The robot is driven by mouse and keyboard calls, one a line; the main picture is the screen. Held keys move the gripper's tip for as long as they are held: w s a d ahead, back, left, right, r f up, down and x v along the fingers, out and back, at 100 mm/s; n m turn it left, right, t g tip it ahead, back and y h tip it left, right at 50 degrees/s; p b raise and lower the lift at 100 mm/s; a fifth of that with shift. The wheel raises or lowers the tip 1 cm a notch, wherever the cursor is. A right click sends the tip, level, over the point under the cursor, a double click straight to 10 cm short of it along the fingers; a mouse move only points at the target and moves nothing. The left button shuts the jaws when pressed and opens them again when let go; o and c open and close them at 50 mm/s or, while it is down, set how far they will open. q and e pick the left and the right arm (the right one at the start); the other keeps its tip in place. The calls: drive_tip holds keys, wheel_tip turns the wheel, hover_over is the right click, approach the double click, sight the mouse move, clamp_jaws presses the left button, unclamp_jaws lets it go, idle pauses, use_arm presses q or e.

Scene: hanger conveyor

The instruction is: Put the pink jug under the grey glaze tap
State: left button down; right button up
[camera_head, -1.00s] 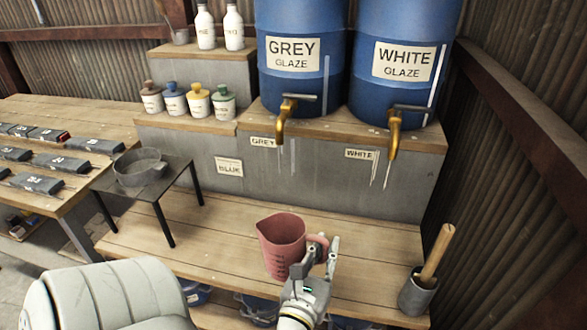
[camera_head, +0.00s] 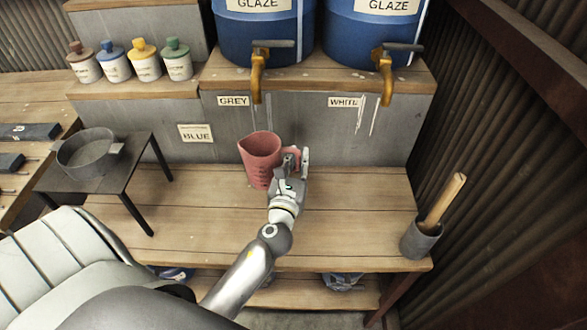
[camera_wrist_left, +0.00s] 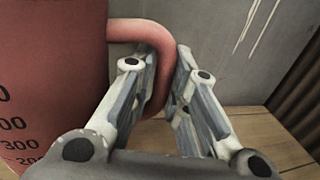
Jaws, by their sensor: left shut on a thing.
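The pink jug (camera_head: 259,160) is upright over the back of the wooden bench, below the grey glaze tap (camera_head: 257,75) and in front of the grey wall. I cannot tell if its base touches the bench. My left gripper (camera_head: 293,165) is shut on the jug's handle at its right side. In the left wrist view the fingers (camera_wrist_left: 160,100) close around the pink handle (camera_wrist_left: 150,30), with the jug body (camera_wrist_left: 50,80) and its dark scale marks at the left. My right gripper is not in view.
The white glaze tap (camera_head: 385,75) hangs to the right. A grey pot with a wooden handle (camera_head: 422,238) stands at the bench's right end. A low black table with a grey bowl (camera_head: 88,155) is at the left. The bench (camera_head: 350,215) is clear around the jug.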

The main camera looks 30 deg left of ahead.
use_arm(q)
drive_tip(key=f, duration=0.1)
drive_tip(key=w+a+f, duration=0.1)
drive_tip(key=w+f+b, duration=0.1)
drive_tip(key=shift+a+f, duration=0.15)
drive_tip(key=shift+a, duration=0.2)
drive_tip(key=shift+w+a+f, duration=0.1)
drive_tip(key=shift+f, duration=0.1)
drive_tip(key=f+b, duration=0.2)
drive_tip(key=f, duration=0.1)
drive_tip(key=shift+w+a+f+b, duration=0.15)
drive_tip(key=shift+w+a+b, duration=0.05)
drive_tip(key=shift+b, duration=0.1)
drive_tip(key=shift+f, duration=0.15)
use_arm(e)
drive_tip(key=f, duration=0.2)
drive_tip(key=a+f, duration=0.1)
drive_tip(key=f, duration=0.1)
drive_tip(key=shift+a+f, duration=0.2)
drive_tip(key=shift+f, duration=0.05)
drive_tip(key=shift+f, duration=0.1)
use_arm(q)
drive_tip(key=shift+f, duration=0.2)
drive_tip(key=c, duration=1.4)
unclamp_jaws()
